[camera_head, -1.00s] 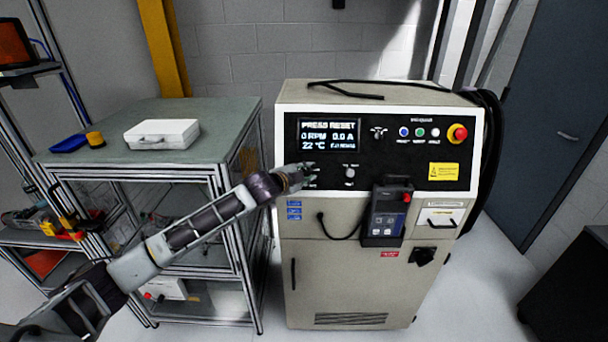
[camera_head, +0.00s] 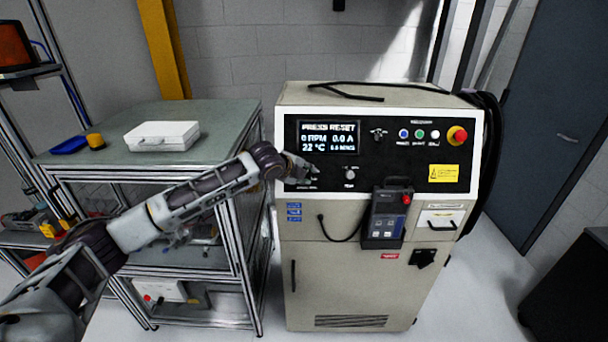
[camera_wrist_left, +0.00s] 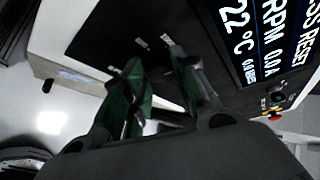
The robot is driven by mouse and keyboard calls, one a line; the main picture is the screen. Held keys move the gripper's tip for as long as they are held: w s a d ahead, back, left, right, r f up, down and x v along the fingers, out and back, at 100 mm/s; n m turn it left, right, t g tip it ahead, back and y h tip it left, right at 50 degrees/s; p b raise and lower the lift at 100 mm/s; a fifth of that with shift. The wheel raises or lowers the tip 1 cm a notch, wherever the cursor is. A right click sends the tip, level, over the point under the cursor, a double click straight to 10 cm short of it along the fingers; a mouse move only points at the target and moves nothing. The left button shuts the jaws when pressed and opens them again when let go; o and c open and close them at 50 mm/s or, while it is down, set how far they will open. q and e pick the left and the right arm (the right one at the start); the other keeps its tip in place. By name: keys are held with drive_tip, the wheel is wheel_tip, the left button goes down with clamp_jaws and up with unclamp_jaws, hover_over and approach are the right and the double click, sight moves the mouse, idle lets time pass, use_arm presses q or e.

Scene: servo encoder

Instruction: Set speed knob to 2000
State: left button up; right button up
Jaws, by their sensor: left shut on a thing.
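The control cabinet's black panel (camera_head: 385,171) faces me, with a lit display (camera_head: 329,136) reading "PRESS RESET", 0 RPM, 0.0 A and 22 °C. My left gripper (camera_head: 313,173) is at the lower left of the panel, just below the display, shut on the speed knob. The gripper hides the knob, so its setting cannot be read. In the left wrist view the two fingers (camera_wrist_left: 157,62) reach toward the panel, with the display (camera_wrist_left: 268,35) at upper right. A second round knob (camera_head: 350,173) sits to the right of the gripper. My right gripper is out of view.
A handheld pendant (camera_head: 387,215) hangs on the cabinet front, below right of the gripper. A red emergency stop (camera_head: 457,135) is at the panel's upper right. A bench (camera_head: 215,150) with a white case (camera_head: 162,135) stands left of the cabinet, close under my left arm.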

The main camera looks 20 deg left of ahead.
use_arm(q)
drive_tip(key=m, duration=0.1)
drive_tip(key=m+g+y, duration=0.1)
drive_tip(key=m, duration=0.1)
drive_tip(key=m+g+y, duration=0.1)
drive_tip(key=m, duration=0.1)
drive_tip(key=shift+w+d, duration=0.1)
drive_tip(key=shift+d, duration=0.2)
drive_tip(key=m+g+y, duration=0.1)
drive_tip(key=m+y, duration=0.1)
drive_tip(key=shift+d+m, duration=0.15)
drive_tip(key=shift+m, duration=0.25)
drive_tip(key=shift+d+m+g+y, duration=0.1)
drive_tip(key=shift+m+g+y, duration=0.2)
drive_tip(key=shift+m+y, duration=0.65)
drive_tip(key=shift+f+m+h, duration=0.1)
drive_tip(key=shift+m+h, duration=0.15)
drive_tip(key=shift+m, duration=0.1)
drive_tip(key=o, duration=1)
drive_tip(key=shift+o, duration=0.2)
drive_tip(key=shift+w, duration=0.1)
drive_tip(key=shift+r, duration=0.2)
